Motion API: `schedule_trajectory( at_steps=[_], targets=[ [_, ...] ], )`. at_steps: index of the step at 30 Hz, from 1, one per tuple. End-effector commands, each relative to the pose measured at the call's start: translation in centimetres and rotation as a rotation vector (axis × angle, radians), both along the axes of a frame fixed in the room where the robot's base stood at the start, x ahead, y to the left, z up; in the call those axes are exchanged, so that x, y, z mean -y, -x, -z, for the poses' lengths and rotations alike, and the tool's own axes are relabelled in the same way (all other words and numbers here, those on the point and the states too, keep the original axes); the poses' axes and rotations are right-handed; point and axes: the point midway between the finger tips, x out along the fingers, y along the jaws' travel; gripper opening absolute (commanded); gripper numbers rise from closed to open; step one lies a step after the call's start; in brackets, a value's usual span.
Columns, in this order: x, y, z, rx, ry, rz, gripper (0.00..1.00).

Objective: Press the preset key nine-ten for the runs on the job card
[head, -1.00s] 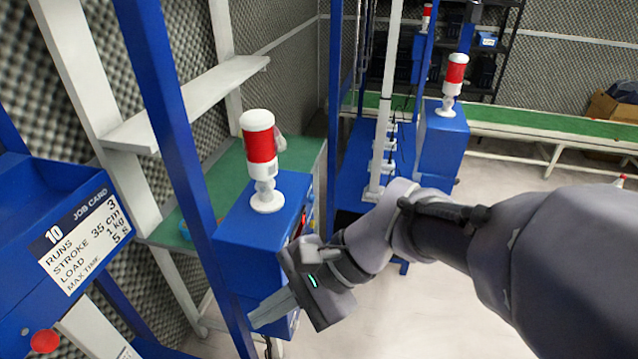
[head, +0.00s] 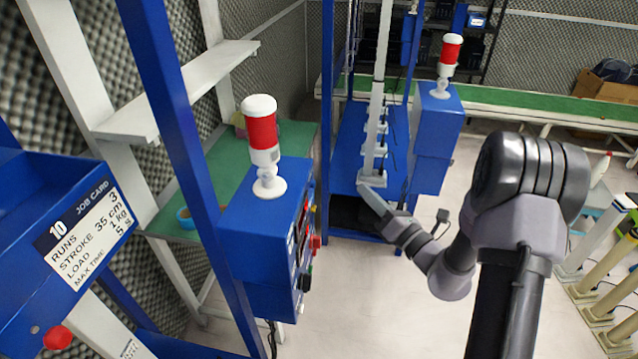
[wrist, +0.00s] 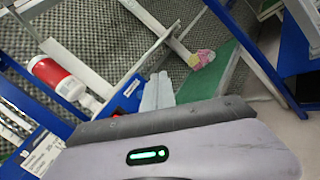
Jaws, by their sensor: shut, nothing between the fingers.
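The job card (head: 88,232) is on a blue panel at the left of the head view. It is headed 10 and reads runs 3, stroke 35 cm, load 1 kg, max time 5 s. A blue control box (head: 262,225) stands right of it, with controls (head: 303,240) on its right face. That face is seen almost edge-on, so I cannot tell which key is nine-ten. My gripper (head: 370,195) is to the right of the box, apart from it, shut and empty. Its closed fingers also show in the wrist view (wrist: 158,92).
A red-and-white lamp (head: 262,140) stands on the box. Blue posts (head: 170,130) rise beside it. A second blue box (head: 438,130) with a lamp stands farther back. A green-topped bench (head: 550,115) runs along the back. Pale floor is open between.

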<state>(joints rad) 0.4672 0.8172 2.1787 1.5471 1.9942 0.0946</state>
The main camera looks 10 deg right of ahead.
Motion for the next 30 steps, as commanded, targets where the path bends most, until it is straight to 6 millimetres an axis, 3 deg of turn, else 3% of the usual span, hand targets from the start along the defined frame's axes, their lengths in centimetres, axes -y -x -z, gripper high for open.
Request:
schedule_trajectory(
  at_steps=[13, 30],
  targets=[
    [0.0, -0.2, 0.2, -0.003, -0.009, 0.012, 0.0],
    [-7.1, -2.5, 0.1, -0.003, -0.008, 0.011, 0.0]
  ],
)
